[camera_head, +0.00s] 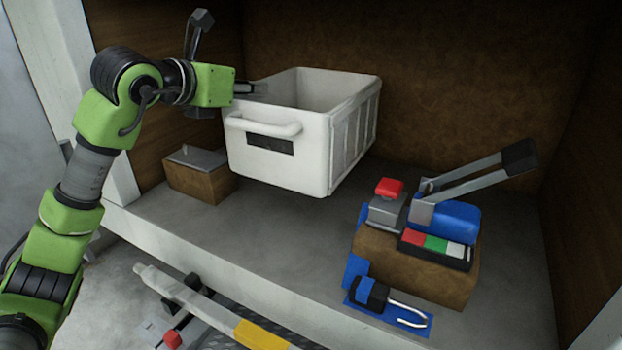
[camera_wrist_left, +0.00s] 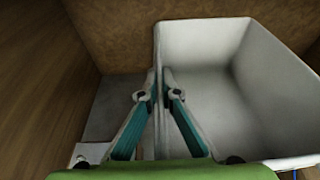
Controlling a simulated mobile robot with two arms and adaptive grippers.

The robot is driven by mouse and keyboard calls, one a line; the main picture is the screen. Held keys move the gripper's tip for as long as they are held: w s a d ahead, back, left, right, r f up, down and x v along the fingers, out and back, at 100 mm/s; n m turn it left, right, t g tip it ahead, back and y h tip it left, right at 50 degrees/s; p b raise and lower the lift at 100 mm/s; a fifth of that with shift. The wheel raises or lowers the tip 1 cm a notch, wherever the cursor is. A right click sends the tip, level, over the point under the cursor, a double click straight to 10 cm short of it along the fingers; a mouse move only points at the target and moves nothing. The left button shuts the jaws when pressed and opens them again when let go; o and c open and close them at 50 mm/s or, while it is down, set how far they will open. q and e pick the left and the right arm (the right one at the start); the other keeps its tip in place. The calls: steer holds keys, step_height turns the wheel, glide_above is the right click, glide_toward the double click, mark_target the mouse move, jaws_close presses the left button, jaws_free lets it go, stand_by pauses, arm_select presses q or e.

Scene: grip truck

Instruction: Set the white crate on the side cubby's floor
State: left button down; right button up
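The white crate (camera_head: 345,140) is empty, with a front handle and a dark label panel, and hangs or stands over the grey cubby floor (camera_head: 270,235) toward the back. I cannot tell for sure whether its underside touches the floor. My left gripper (camera_head: 248,88) is at the crate's left rim. In the left wrist view the fingers (camera_wrist_left: 160,88) of my left gripper pinch the left wall of the crate (camera_wrist_left: 225,80), one finger on each side. The crate's inside is bare. My right gripper is not in view.
A small brown block with a grey top (camera_head: 198,172) sits left of the crate. A brown block (camera_head: 415,270) with a red button, a blue lever device and coloured switches stands right front.

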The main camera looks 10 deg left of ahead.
arm_select(q)
step_height(320, 180, down, 5)
steer(key=shift+s+a+f+b, duration=0.1)
steer(key=shift+b, duration=0.25)
step_height(320, 180, down, 4)
steer(key=shift+f+b, duration=0.1)
steer(key=shift+b, duration=0.2)
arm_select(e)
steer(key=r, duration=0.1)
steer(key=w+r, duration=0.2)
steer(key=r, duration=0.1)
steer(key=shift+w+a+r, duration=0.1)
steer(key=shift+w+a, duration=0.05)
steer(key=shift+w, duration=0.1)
arm_select(q)
steer(key=c, duration=2.7)
jaws_free()
steer(key=shift+f, duration=0.25)
steer(key=o, duration=0.4)
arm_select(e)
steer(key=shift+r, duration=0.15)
arm_select(q)
steer(key=shift+r, duration=0.2)
